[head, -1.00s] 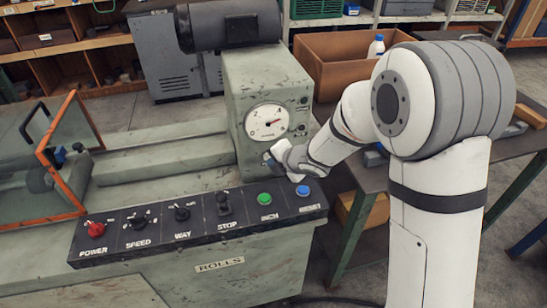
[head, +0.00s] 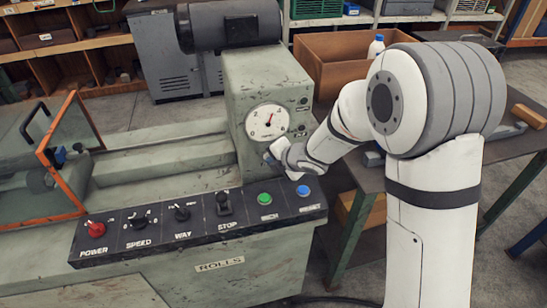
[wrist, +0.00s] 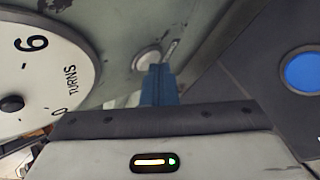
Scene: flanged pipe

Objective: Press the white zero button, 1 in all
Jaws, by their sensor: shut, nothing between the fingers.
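A pale round button (wrist: 148,59), probably the white zero button, sits on the grey-green machine face beside the dial in the wrist view. I cannot read a label on it. In the head view I cannot make it out, and my gripper may hide it. My gripper (head: 268,157) is shut and empty, low in front of the machine's upright housing, just below the dial. Its blue fingertips (wrist: 161,72) overlap the button's lower right edge in the wrist view. I cannot tell whether they touch it.
The white turns dial (head: 267,122) is just above my gripper. The black control panel (head: 155,241) runs below, with a red power knob (head: 96,229), a green inch button (head: 264,199) and a blue reset button (head: 303,190). A wooden box (head: 335,65) stands behind the arm.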

